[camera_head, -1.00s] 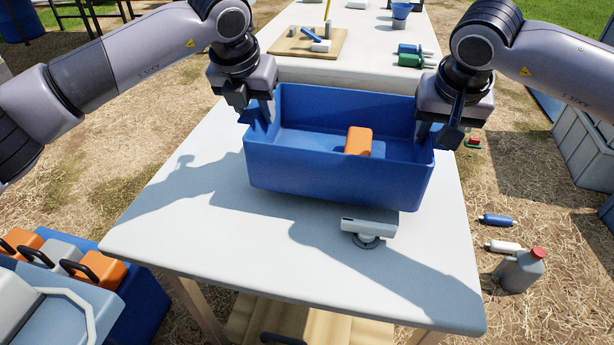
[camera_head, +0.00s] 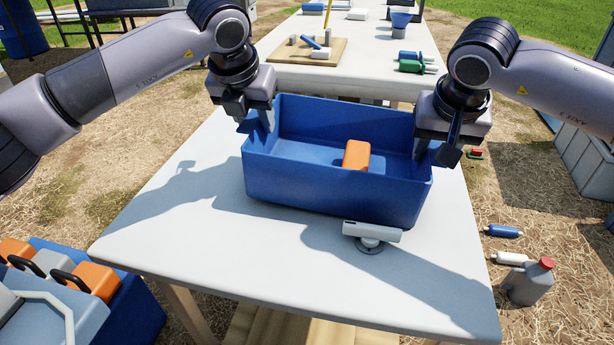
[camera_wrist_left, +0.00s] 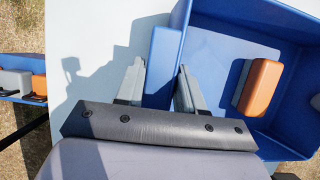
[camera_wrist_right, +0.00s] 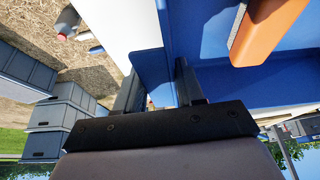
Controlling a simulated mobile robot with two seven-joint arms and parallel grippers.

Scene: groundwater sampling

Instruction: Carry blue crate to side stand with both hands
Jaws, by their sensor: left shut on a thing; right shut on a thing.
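The blue crate (camera_head: 330,188) is over the white table (camera_head: 180,235) in the head view, with an orange block (camera_head: 356,154) inside it. My left gripper (camera_head: 258,122) is shut on the crate's left end wall. In the left wrist view its fingers (camera_wrist_left: 160,90) sit either side of the blue wall. My right gripper (camera_head: 436,150) is shut on the crate's right end; its fingers (camera_wrist_right: 158,90) straddle the blue wall in the right wrist view. Whether the crate's underside touches the table is hard to tell. I cannot tell which surface is the side stand.
A small white device (camera_head: 371,233) with a round base lies on the table in front of the crate. Another table (camera_head: 350,75) with tools stands behind. A blue bin (camera_head: 130,310) with orange and grey items is at lower left. A grey jug (camera_head: 530,283) stands on the ground at right.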

